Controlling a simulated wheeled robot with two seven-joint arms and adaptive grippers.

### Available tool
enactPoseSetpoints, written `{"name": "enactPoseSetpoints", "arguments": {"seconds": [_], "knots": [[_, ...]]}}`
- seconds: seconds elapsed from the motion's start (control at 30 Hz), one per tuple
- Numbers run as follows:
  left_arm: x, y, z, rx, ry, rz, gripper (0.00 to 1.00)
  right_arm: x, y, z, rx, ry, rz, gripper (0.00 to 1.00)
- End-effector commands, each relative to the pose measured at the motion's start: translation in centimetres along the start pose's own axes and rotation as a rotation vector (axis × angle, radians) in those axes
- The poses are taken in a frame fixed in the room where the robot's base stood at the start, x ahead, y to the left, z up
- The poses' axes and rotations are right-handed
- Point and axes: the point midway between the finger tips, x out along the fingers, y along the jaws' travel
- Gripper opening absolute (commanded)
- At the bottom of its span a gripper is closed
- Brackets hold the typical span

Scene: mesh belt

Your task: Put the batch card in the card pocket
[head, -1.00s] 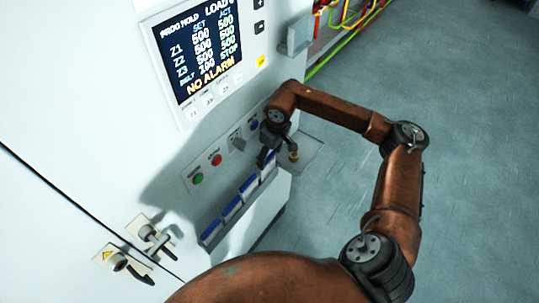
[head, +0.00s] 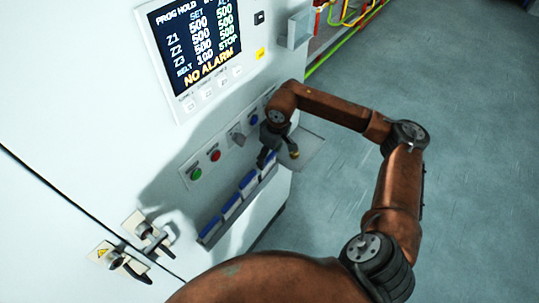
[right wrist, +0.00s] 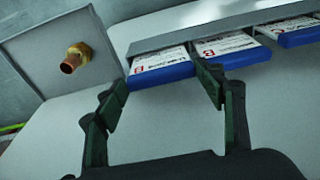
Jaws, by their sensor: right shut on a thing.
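Several white cards with blue edges sit in a row in a grey rack (right wrist: 210,29) on the machine front. The batch card (right wrist: 160,73), the leftmost in the right wrist view, has red and black print. My right gripper (right wrist: 163,79) is shut on its blue edge, one finger at each end. I cannot tell whether this card is drawn out of the rack. In the head view my right gripper (head: 266,158) is at the far end of the row and hides most of that card. My left gripper is not in view. I cannot clearly identify the card pocket.
A shelf with a brass fitting (right wrist: 76,55) is just beside the gripped card. Buttons and a switch (head: 237,137) line the panel above the rack, below a display (head: 195,45). A grey box (head: 300,28) juts out at the upper right. Open floor (head: 450,130) lies right.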

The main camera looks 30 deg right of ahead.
Motion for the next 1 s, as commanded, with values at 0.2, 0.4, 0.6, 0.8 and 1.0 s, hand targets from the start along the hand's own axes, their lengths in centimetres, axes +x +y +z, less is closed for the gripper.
{"name": "enactPoseSetpoints", "arguments": {"seconds": [0.2, 0.4, 0.6, 0.8, 1.0], "knots": [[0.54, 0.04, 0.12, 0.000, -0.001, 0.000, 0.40, 0.61, 0.01, 0.09, 0.000, 0.000, 0.000, 0.35], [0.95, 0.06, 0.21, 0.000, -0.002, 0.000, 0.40, 1.08, 0.01, 0.17, 0.000, 0.000, 0.000, 0.35], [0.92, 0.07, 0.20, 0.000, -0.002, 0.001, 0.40, 1.05, 0.01, 0.16, 0.000, 0.000, 0.000, 0.73], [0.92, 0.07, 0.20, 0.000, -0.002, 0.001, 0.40, 1.06, 0.01, 0.16, 0.000, 0.000, 0.000, 0.83], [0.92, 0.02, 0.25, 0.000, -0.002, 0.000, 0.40, 1.07, 0.01, 0.17, 0.000, 0.000, 0.000, 0.83]]}}
